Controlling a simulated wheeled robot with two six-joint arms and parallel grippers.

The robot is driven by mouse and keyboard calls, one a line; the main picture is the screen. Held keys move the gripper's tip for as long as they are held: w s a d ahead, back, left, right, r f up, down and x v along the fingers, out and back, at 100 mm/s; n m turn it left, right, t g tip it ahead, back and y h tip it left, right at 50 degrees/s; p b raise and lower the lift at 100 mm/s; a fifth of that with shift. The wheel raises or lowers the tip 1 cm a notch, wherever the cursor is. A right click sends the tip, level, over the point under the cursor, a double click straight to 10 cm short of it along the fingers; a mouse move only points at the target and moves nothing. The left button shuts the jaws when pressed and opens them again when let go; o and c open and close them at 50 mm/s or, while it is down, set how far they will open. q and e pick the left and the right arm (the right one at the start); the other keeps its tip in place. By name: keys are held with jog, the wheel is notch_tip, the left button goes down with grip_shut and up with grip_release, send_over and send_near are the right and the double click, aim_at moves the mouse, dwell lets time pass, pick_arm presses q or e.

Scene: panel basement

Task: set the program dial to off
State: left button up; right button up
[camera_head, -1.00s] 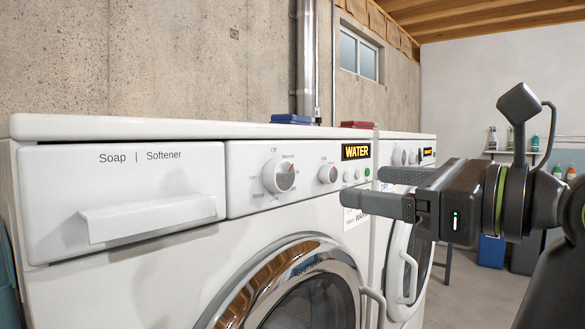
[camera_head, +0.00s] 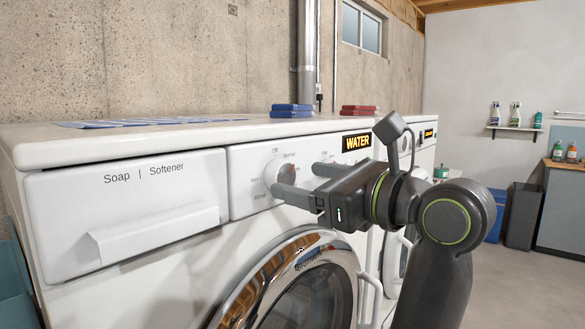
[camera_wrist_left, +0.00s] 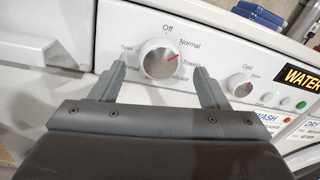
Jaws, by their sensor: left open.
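The program dial (camera_head: 278,171) is a round silver-and-white knob on the washer's front panel, partly covered by my gripper in the head view. In the left wrist view the dial (camera_wrist_left: 159,59) shows whole, with Off printed above it and Normal at its upper right. Its red mark points to the upper right, toward Normal. My left gripper (camera_head: 296,180) is open in front of the panel. In the left wrist view its fingertips (camera_wrist_left: 161,72) appear on either side of the dial's lower half. I cannot tell whether they touch it. My right gripper is not in view.
A smaller knob (camera_wrist_left: 239,85) and the WATER display (camera_head: 357,142) are right of the dial. The soap drawer (camera_head: 130,205) with its protruding handle is at left, and the round door (camera_head: 312,290) is below. Blue (camera_head: 291,111) and red (camera_head: 358,110) folded cloths lie on top.

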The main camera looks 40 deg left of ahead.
aim_at(286, 176)
pick_arm(q)
jog(key=shift+w+a, duration=0.15)
jog(key=shift+a, duration=0.7)
jog(key=shift+w+a, duration=0.1)
jog(key=shift+a, duration=0.7)
jog(key=c, duration=1)
